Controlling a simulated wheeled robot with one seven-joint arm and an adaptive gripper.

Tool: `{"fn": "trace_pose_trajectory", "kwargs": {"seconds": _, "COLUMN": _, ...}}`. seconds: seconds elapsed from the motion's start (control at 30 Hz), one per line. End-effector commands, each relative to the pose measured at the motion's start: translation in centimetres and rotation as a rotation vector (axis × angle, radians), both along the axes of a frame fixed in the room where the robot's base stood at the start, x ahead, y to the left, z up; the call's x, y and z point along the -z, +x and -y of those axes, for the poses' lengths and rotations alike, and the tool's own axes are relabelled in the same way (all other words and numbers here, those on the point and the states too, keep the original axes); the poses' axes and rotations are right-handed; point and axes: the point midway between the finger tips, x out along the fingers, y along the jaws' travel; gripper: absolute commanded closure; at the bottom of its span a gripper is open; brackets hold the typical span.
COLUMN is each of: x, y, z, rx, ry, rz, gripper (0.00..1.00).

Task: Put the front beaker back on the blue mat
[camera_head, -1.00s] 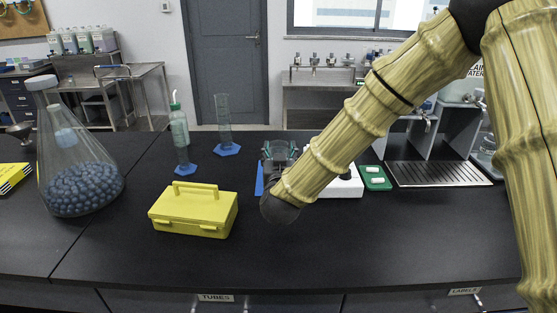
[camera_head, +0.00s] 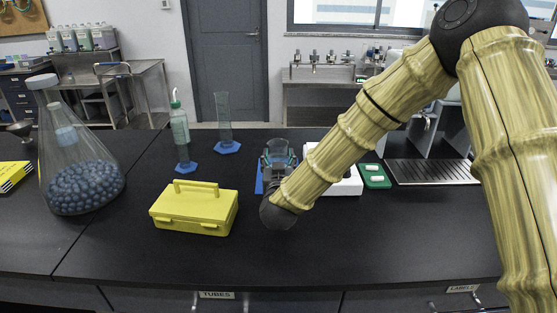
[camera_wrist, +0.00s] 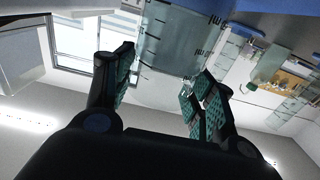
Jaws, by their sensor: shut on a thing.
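My gripper (camera_head: 279,165) is shut on a clear glass beaker (camera_head: 279,150), held above the black bench. In the wrist view the beaker (camera_wrist: 178,38), with dark graduation marks, stands between the two teal-padded fingers of my gripper (camera_wrist: 160,78). A blue mat (camera_head: 259,179) shows as a narrow strip just left of my gripper; my gripper and arm hide the rest. I cannot tell how far the beaker is from the mat.
A yellow case (camera_head: 194,209) sits left of my gripper. A white device (camera_head: 345,182) and green tray (camera_head: 375,177) lie right. The front bench is clear.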

Motion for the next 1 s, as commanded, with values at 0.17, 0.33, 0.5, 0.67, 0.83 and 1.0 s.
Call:
{"fn": "trace_pose_trajectory", "kwargs": {"seconds": 0.17, "x": 0.1, "y": 0.0, "z": 0.0, "rx": 0.0, "ry": 0.0, "rz": 0.0, "gripper": 0.23}}
{"fn": "trace_pose_trajectory", "kwargs": {"seconds": 0.33, "x": 0.1, "y": 0.0, "z": 0.0, "rx": 0.0, "ry": 0.0, "rz": 0.0, "gripper": 0.23}}
{"fn": "trace_pose_trajectory", "kwargs": {"seconds": 0.5, "x": -0.1, "y": 0.0, "z": 0.0, "rx": 0.0, "ry": 0.0, "rz": 0.0, "gripper": 0.23}}
{"fn": "trace_pose_trajectory", "kwargs": {"seconds": 0.67, "x": -0.1, "y": -1.0, "z": 0.0, "rx": -0.001, "ry": -0.001, "rz": -0.001, "gripper": 0.23}}
{"fn": "trace_pose_trajectory", "kwargs": {"seconds": 0.83, "x": 0.0, "y": -3.8, "z": 0.0, "rx": -0.002, "ry": -0.002, "rz": -0.001, "gripper": 0.23}}
{"fn": "trace_pose_trajectory", "kwargs": {"seconds": 1.0, "x": 0.0, "y": -7.0, "z": 0.0, "rx": -0.002, "ry": -0.002, "rz": -0.002, "gripper": 0.23}}
